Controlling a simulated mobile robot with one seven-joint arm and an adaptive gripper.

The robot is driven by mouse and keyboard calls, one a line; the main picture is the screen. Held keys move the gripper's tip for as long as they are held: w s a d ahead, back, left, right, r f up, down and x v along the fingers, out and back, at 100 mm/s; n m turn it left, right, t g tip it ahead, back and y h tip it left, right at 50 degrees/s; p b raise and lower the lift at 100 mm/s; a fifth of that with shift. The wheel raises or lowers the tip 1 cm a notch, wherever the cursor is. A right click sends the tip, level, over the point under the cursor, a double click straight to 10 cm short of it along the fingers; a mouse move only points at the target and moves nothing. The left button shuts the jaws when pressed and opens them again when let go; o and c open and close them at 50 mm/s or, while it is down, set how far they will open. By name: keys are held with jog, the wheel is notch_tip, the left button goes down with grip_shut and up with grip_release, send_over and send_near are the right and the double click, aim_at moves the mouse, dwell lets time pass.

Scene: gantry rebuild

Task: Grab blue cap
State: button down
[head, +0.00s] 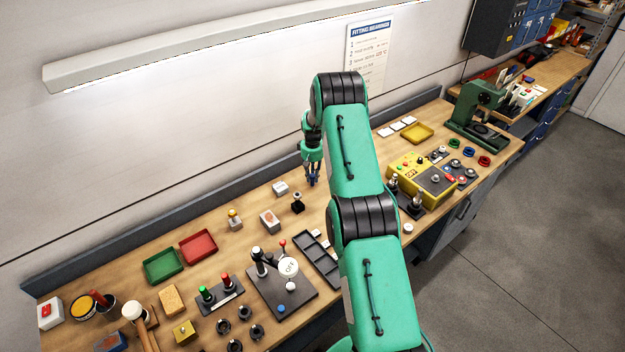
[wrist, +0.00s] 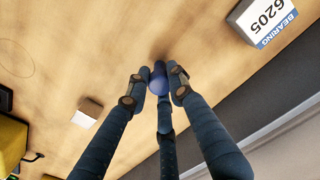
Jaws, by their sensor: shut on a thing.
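The blue cap (wrist: 158,78) is a small rounded blue piece between my fingertips in the wrist view. My gripper (wrist: 153,86) is shut on it, with two fingers at its sides and a third behind. Bare wood shows around the fingertips; whether the cap touches the bench I cannot tell. In the head view my gripper (head: 312,180) points down over the back part of the bench, and the cap cannot be made out there.
A box labelled BEARING 6205 (wrist: 264,22) stands near the wall edge. A small white-topped block (wrist: 87,111) lies on the wooden bench (head: 345,222). A black stand (head: 298,204) and white box (head: 280,188) are left of my gripper; the yellow control box (head: 424,184) is at right.

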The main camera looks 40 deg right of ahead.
jog(key=shift+r, duration=0.15)
jog(key=shift+r+b, duration=0.35)
jog(key=shift+r, duration=0.7)
jog(key=s+a+r+b, duration=0.1)
jog(key=s+a, duration=0.2)
jog(key=s, duration=0.4)
jog(key=s+a+r+b, duration=0.1)
jog(key=s+a, duration=0.3)
jog(key=s, duration=0.3)
jog(key=shift+a+r, duration=0.25)
jog(key=shift+r, duration=0.05)
